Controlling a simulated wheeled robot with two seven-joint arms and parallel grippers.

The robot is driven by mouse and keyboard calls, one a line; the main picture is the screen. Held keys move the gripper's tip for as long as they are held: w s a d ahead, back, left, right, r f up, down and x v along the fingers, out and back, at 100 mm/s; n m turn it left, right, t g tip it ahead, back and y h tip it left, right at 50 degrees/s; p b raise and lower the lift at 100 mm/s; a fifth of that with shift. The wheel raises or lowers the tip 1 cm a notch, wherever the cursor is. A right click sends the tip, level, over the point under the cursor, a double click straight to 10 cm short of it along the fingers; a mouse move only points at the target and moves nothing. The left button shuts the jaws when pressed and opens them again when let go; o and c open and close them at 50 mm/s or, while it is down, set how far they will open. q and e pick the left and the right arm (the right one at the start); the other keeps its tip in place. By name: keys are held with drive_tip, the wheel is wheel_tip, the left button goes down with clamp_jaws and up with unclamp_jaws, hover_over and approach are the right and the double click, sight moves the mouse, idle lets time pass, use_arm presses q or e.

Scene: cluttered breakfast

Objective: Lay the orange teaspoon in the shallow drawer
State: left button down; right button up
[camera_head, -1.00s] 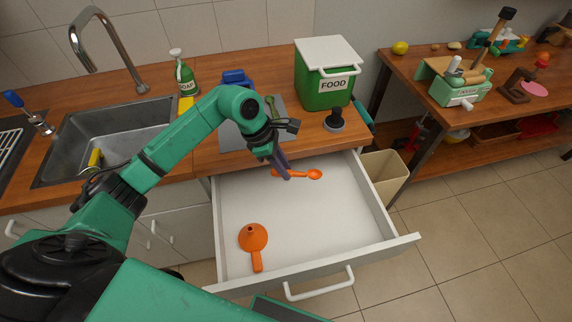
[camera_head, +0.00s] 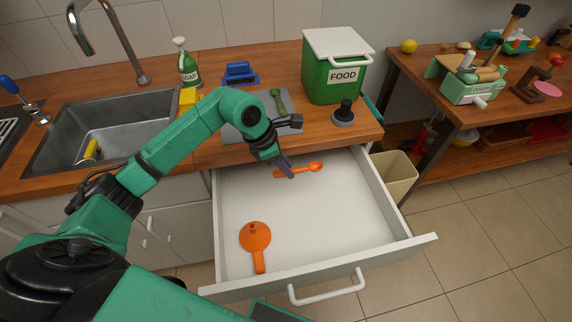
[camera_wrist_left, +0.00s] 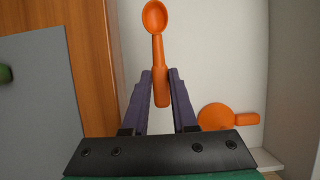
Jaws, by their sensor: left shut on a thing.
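The orange teaspoon (camera_head: 314,167) is in my left gripper (camera_head: 287,171), over the back part of the open shallow drawer (camera_head: 330,210). In the left wrist view the orange teaspoon (camera_wrist_left: 156,40) points away from the gripper, bowl outward. The two purple fingers (camera_wrist_left: 161,88) are shut on its handle. The drawer's white floor (camera_wrist_left: 215,60) lies below it. I cannot tell whether the spoon touches the floor. My right gripper does not show.
The drawer's middle and right are clear. A green FOOD bin (camera_head: 333,80) and a black-knobbed object (camera_head: 344,112) stand on the counter behind. A beige bin (camera_head: 395,175) stands right of the drawer.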

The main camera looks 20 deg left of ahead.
use_arm(q)
drive_tip(key=b, duration=0.7)
approach(291, 193)
drive_tip(key=x, duration=0.5)
drive_tip(key=shift+d+f, duration=0.15)
drive_tip(key=shift+d, duration=0.05)
drive_tip(key=shift+f+b, duration=0.4)
drive_tip(key=shift+b, duration=0.1)
drive_tip(key=shift+c, duration=1)
unclamp_jaws()
drive_tip(key=shift+o, duration=0.7)
drive_tip(key=shift+r, duration=0.15)
drive_tip(key=shift+w+a+r, duration=0.1)
drive_tip(key=shift+r, duration=0.05)
drive_tip(key=v, duration=1.4)
drive_tip(key=shift+r, duration=0.2)
